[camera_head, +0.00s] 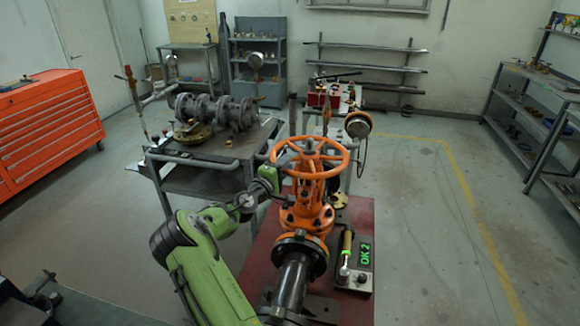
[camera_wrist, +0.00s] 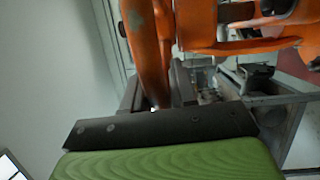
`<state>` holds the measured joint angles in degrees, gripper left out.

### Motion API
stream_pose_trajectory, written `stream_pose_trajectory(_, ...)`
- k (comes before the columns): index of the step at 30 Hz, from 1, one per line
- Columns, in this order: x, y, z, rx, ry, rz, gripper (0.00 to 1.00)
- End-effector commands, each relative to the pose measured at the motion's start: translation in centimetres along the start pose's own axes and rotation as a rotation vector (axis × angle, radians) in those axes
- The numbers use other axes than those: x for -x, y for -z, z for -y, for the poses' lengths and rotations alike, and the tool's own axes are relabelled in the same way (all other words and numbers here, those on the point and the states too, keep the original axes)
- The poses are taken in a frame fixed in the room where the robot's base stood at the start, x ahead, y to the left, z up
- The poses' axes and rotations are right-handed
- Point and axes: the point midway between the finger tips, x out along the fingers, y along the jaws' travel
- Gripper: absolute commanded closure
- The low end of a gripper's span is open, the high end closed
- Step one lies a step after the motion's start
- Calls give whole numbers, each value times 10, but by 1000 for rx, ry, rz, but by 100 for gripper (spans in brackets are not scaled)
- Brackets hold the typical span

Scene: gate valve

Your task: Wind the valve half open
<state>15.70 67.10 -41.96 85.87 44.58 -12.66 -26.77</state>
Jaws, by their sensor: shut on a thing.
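The orange gate valve (camera_head: 306,218) stands upright on a dark pipe, with its spoked orange handwheel (camera_head: 347,160) lying flat on top. My gripper (camera_head: 279,155) is at the left side of the wheel rim in the head view, partly hidden there. In the wrist view the rim (camera_wrist: 150,45) runs down between the two dark fingers of my gripper (camera_wrist: 158,98), which is shut on it. A spoke and the hub side of the wheel show at the upper right of the wrist view. How far the valve is open cannot be told.
A red base plate (camera_head: 270,225) bears the valve. A cart (camera_head: 200,181) with grey machine parts stands behind left. A round gauge (camera_head: 358,124) is behind the wheel. The floor at right is clear.

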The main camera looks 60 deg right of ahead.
Motion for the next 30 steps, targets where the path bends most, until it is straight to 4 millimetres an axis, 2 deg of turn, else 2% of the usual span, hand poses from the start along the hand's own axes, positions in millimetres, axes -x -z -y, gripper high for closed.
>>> stream_pose_trajectory(1,0,0,-1,-2,-3,0,69)
stream_pose_trajectory(4,0,0,-1,-1,-3,0,54)
stream_pose_trajectory(14,4,0,0,0,-1,0,54)
stream_pose_trajectory(17,21,1,1,1,0,-1,54)
stream_pose_trajectory(27,117,1,2,1,0,-4,54)
stream_pose_trajectory(30,138,1,1,1,-1,-4,54)
